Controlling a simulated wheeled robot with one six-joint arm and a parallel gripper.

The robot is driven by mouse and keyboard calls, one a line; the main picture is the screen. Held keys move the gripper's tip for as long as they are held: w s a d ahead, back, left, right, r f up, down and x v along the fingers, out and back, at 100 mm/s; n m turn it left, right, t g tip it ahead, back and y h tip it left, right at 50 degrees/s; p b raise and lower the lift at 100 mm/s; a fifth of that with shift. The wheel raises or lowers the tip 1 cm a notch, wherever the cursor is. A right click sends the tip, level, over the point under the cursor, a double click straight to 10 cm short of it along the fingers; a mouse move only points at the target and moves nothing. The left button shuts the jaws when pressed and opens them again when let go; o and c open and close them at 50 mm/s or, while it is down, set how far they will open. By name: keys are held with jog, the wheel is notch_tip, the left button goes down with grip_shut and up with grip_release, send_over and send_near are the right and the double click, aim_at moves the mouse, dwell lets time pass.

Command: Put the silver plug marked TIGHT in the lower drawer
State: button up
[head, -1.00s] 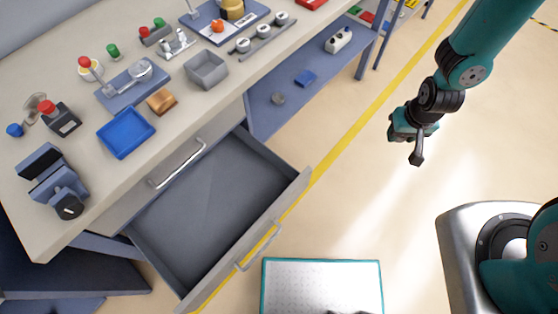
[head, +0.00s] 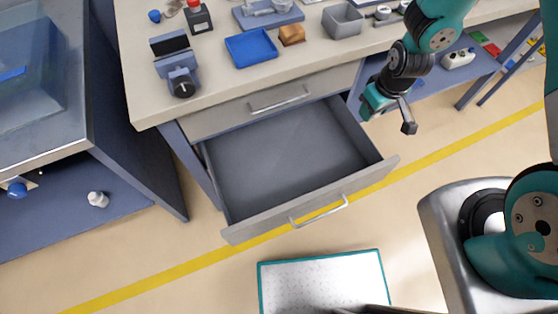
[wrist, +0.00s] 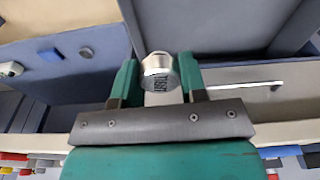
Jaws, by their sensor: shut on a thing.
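The silver plug (wrist: 160,68) is between the fingers of my gripper (wrist: 160,80) in the wrist view. Dark lettering shows on its side, turned sideways and hard to read in full. In the head view my gripper (head: 376,103) hangs beside the right end of the open lower drawer (head: 285,160), and I cannot make out the plug there. The drawer is pulled well out and looks empty, with a grey floor and a bar handle on its front. Part of the drawer also shows at the top of the wrist view (wrist: 215,28).
The upper drawer (head: 250,118) is closed. The bench top (head: 200,85) above carries a blue tray (head: 251,48), a grey bin (head: 342,22) and a clamp-like device (head: 178,75). A shelf (head: 440,85) is to the right. A teal-edged plate (head: 322,282) lies in front of the drawer.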

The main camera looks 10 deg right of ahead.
aim_at(321, 170)
jog(key=a+f+n+g+b, duration=0.1)
jog(key=a+f+n+b, duration=0.35)
jog(key=n+b, duration=0.8)
jog(key=a+f+n+g+b, duration=0.1)
jog(key=a+f+n+b, duration=0.45)
jog(key=b, duration=1.15)
jog(key=shift+n+y, duration=0.3)
jog(key=shift+n, duration=0.4)
jog(key=f+b, duration=0.2)
jog(key=f, duration=0.4)
jog(key=d+f+b, duration=0.1)
jog(key=f+b, duration=0.1)
jog(key=f, duration=0.5)
jog(key=d+f+b, duration=0.1)
jog(key=f+b, duration=0.2)
jog(key=f, duration=0.4)
jog(key=shift+f, duration=0.2)
jog(key=shift+f, duration=0.1)
jog(key=o, duration=0.7)
jog(key=shift+o, duration=0.2)
